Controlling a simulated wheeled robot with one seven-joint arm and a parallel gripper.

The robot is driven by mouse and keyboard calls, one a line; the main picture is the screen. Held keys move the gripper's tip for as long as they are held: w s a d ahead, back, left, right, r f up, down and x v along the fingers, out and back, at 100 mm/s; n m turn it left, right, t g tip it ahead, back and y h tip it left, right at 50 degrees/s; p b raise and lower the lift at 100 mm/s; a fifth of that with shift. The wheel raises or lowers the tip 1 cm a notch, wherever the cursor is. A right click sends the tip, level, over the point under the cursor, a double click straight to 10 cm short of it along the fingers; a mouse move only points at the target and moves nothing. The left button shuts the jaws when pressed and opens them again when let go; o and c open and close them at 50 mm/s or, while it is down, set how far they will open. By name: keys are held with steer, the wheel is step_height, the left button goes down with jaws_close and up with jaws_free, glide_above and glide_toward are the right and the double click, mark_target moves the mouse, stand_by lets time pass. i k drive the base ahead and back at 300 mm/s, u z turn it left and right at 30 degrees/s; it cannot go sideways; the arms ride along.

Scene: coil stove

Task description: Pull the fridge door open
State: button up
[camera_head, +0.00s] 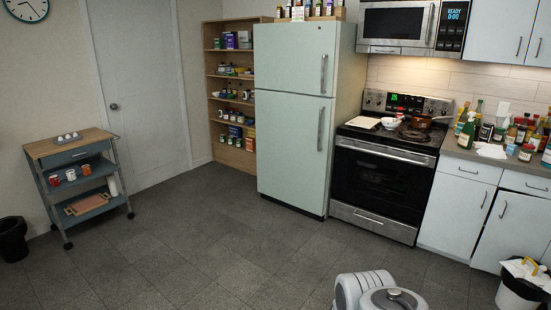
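The pale green fridge (291,120) stands against the back wall, left of the stove. It has a smaller upper door (290,58) and a taller lower door (287,150). Both doors are shut flush with the body. A vertical upper handle (323,74) and a vertical lower handle (321,129) sit near the right edges of their doors. Parts of my own body show at the bottom edge, well short of the fridge. My gripper is not recognizable in this view, and nothing touches either handle.
The floor (215,240) before the fridge is clear. The stove (385,170) and counter (470,153) stand to its right. A wooden shelf (212,75) stands to its left. A cart (75,153) and black bin (13,238) are at left; another bin (520,290) is at lower right.

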mark_target(294, 131)
steer(key=z, duration=0.2)
steer(key=i, duration=3)
steer(key=u, duration=0.4)
steer(key=i, duration=1.45)
steer(key=u, duration=0.15)
